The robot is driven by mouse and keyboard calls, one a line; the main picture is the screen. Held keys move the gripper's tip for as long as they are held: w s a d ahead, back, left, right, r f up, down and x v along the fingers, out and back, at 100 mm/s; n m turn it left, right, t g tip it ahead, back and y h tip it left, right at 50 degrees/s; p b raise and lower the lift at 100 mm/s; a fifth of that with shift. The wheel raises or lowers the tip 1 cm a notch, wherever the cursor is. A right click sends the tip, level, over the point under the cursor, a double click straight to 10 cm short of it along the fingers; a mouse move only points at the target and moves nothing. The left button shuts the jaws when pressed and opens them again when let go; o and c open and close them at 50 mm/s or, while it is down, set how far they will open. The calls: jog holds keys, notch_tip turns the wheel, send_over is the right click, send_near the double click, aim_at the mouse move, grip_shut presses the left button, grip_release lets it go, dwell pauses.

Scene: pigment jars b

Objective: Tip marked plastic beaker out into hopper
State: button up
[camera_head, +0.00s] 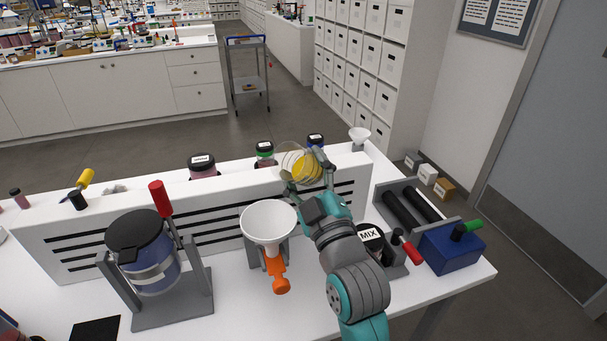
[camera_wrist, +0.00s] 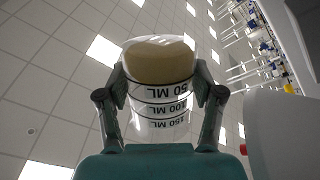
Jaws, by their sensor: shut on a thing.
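The marked plastic beaker (camera_head: 287,160) is clear with yellow material in it, and it is held above the white panel at the back of the bench. It looks tilted. In the wrist view the beaker (camera_wrist: 160,95) shows black volume marks upside down, with the yellow material at its upper end. My gripper (camera_head: 307,177) is shut on the beaker, one finger on each side; both fingers (camera_wrist: 160,98) show in the wrist view. The hopper (camera_head: 268,219), a white funnel with an orange handle below, stands on the bench, lower left of the beaker and apart from it.
A lidded blue-filled vessel (camera_head: 152,268) in a grey stand with a red handle stands left of the hopper. A MIX jar (camera_head: 370,238) and a roller unit (camera_head: 412,205) with a blue box stand to the right. Jars (camera_head: 203,166) line the panel's (camera_head: 110,218) back.

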aim_at(308, 158)
jog(key=n+y, duration=0.1)
jog(key=r+n+y, duration=0.1)
jog(key=n, duration=0.1)
jog(key=r+n, duration=0.1)
jog(key=shift+w+d+n+t+y, duration=0.1)
jog(key=shift+n+t+y, duration=0.2)
jog(key=shift+y, duration=0.1)
jog(key=shift+r+n+g+y, duration=0.15)
jog(key=shift+r+n+y, duration=0.1)
jog(key=shift+n+y, duration=0.55)
jog(key=shift+r+n+g+y, duration=0.2)
jog(key=shift+r+n+y, duration=0.15)
jog(key=shift+n, duration=0.7)
jog(key=shift+r+n+g+y, duration=0.2)
jog(key=shift+n+y, duration=0.45)
jog(key=shift+n, duration=0.3)
jog(key=shift+s+a+r+n+g+y, duration=0.15)
jog(key=shift+n+y, duration=0.25)
jog(key=shift+n, duration=0.15)
jog(key=shift+s+a+r+n+g+y, duration=0.1)
jog(key=shift+s+r+n+y, duration=0.05)
jog(key=shift+n+y, duration=0.35)
jog(key=shift+n, duration=0.35)
jog(key=shift+s+a+r+n+g+y, duration=0.1)
jog(key=shift+r+n+g+y, duration=0.1)
jog(key=shift+n+g+y, duration=0.4)
jog(key=shift+s+a+r+n+g+y, duration=0.15)
jog(key=shift+n+y, duration=0.25)
jog(key=shift+n, duration=0.4)
